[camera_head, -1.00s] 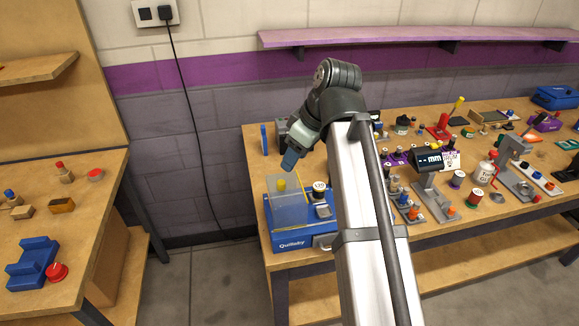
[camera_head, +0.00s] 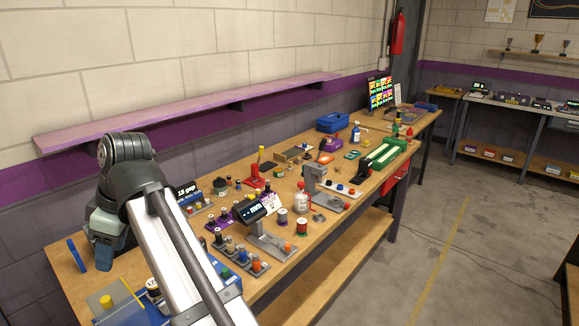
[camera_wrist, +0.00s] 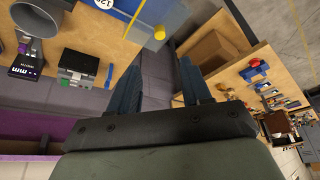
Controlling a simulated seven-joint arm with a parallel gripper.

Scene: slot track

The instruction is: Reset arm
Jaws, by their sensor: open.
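My gripper (camera_head: 104,255) hangs at the left in the head view, above the left end of the long workbench (camera_head: 330,222). In the wrist view my gripper (camera_wrist: 161,88) has its two dark blue fingers apart, with nothing between them. Below the gripper in the head view is a clear panel with a yellow knob (camera_head: 106,301), cut off by the bottom edge. The yellow knob (camera_wrist: 160,32) also shows in the wrist view, beyond the fingers and apart from them. The task names no object.
The workbench holds several spools, a grey stand (camera_head: 270,240), a red-lidded white bottle (camera_head: 302,200) and a green track (camera_head: 383,153). A purple shelf (camera_head: 190,112) runs along the wall behind. A blue bin (camera_head: 332,122) stands farther back. Open floor (camera_head: 470,240) lies at the right.

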